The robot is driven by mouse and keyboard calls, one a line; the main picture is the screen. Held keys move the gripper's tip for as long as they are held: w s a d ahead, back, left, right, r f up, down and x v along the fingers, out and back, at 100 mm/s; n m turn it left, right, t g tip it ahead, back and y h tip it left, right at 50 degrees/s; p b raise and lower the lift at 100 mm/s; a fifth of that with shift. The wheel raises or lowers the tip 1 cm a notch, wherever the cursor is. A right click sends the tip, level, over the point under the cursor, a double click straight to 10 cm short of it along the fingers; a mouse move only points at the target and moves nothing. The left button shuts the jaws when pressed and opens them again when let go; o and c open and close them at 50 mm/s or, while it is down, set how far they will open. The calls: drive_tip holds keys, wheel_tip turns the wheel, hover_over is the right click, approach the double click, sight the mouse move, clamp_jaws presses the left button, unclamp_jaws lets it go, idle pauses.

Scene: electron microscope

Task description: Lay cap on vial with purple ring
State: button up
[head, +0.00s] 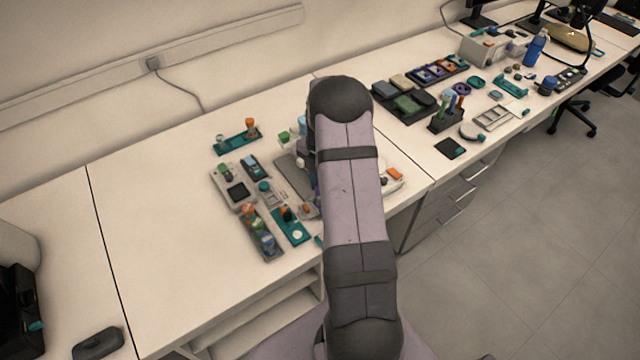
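I cannot make out a vial with a purple ring or its cap for certain in the head view. Small vials or caps with orange, green and blue tops stand in holders on the bench, too small to tell apart. They include a teal holder (238,142) with an orange-topped piece, and a dark holder (262,236) with several coloured pieces. My arm covers the middle of the work area. My gripper is hidden behind it, so its fingers and anything in them do not show.
A light device with a dark square (238,192) stands left of my arm, beside a teal tray (291,226). Right of my arm are dark trays (407,103), a pen holder (447,114) and a blue bottle (535,48). The bench's left part (150,230) is clear.

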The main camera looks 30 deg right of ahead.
idle(0.3)
drive_tip(key=o, duration=1.1)
drive_tip(key=shift+o, duration=0.5)
drive_tip(key=shift+o, duration=1.4)
drive_tip(key=shift+r+p, duration=2.75)
drive_tip(key=shift+r, duration=1)
